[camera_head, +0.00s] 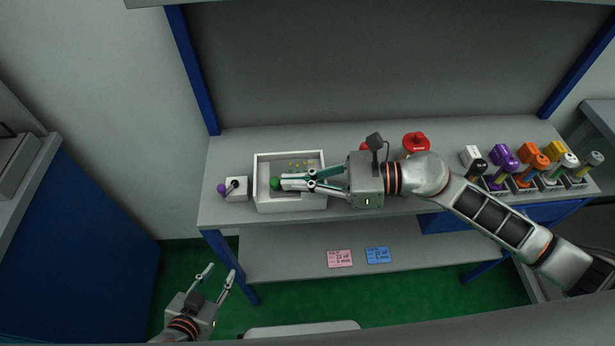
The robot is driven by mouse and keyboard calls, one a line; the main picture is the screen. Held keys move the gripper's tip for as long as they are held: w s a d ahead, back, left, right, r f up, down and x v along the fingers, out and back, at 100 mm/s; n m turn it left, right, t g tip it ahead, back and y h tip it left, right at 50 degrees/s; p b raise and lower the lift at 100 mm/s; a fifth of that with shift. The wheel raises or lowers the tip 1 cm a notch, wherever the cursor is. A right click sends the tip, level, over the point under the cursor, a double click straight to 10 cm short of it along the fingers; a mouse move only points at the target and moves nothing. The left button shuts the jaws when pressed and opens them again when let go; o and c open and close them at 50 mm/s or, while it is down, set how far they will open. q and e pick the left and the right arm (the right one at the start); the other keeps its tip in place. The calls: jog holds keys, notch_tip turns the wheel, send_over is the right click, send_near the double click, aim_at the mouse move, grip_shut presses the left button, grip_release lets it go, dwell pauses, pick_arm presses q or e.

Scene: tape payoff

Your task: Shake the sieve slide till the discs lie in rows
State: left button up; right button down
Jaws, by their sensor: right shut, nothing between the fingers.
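A white open-topped tray (262,205) stands on the bench left of the middle. I take it to be the sieve slide's housing. A green knob (275,184) shows inside it, towards the left. Several tiny yellowish discs (300,165) lie near the tray's back; whether they form rows is too small to tell. My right gripper (284,182) reaches in from the right over the tray. It is shut and empty, its tips beside the green knob; I cannot tell if they touch it. Its fingers hide part of the tray floor. My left gripper (221,270) is open and empty, low in front of the bench.
A small white block with a purple-knobbed lever (223,189) stands left of the tray. A red object (416,143) is behind my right arm. Several coloured-handled tools (534,160) stand in holders at right. Pink (340,258) and blue (377,255) cards lie on the lower shelf.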

aim_at(276, 183)
jog(key=shift+a, duration=0.1)
jog(key=a, duration=0.3)
jog(key=shift+r+p, duration=0.1)
jog(key=shift+p, duration=0.3)
jog(key=shift+d, duration=0.1)
